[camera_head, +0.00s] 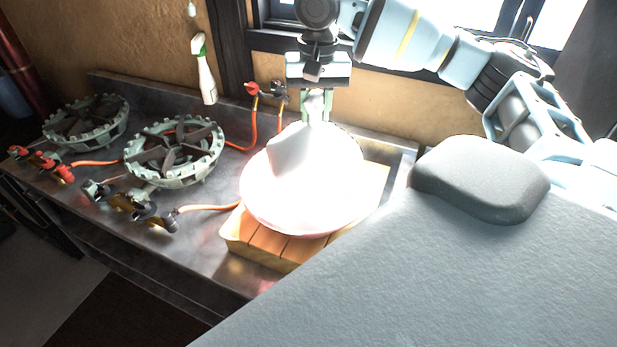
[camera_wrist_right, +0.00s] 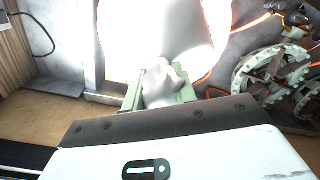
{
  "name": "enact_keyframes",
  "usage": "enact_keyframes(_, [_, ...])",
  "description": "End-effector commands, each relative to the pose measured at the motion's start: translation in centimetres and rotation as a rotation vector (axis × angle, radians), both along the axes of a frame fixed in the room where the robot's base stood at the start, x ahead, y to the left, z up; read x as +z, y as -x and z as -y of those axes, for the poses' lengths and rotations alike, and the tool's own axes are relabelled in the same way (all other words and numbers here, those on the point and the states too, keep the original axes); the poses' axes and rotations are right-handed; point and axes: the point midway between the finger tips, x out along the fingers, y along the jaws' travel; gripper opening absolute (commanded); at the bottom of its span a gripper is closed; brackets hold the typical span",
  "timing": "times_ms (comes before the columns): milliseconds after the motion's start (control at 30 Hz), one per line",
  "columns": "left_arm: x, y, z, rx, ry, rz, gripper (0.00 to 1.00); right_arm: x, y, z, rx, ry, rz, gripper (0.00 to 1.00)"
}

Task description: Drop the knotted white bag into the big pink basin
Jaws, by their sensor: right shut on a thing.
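The white bag (camera_head: 294,150) hangs below my right gripper (camera_head: 316,106), which comes down from the top in the head view. The gripper is shut on its knotted top; the knot (camera_wrist_right: 162,80) shows between the green fingers (camera_wrist_right: 158,92) in the right wrist view. The big basin (camera_head: 300,212) looks pale pink to white under strong glare. The bag is over the basin in the head view; I cannot tell whether it touches the inside. In the wrist view bag and basin blend into one bright patch. My left gripper is not in view.
The basin stands on a wooden slatted board (camera_head: 262,243) on a dark metal counter (camera_head: 215,255). Two round gas burners (camera_head: 174,152) (camera_head: 86,122) with orange hoses and valves are to the left.

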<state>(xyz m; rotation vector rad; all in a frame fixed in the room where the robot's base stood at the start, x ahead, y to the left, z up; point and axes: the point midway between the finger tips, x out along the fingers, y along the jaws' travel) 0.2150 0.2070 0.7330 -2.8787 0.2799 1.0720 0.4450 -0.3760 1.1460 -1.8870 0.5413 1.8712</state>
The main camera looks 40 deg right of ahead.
Motion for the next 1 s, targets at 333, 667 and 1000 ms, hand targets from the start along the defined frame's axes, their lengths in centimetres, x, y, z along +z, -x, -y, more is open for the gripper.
enact_keyframes(333, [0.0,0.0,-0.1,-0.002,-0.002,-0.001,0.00,-3.6,0.0,0.1,-0.001,0.001,0.000,0.00])
enact_keyframes(667, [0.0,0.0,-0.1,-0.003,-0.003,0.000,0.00,-5.0,0.0,0.0,-0.001,-0.001,0.002,0.00])
enact_keyframes(1000, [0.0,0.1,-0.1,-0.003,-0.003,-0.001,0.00,-5.0,0.0,0.1,-0.001,0.000,0.001,0.45])
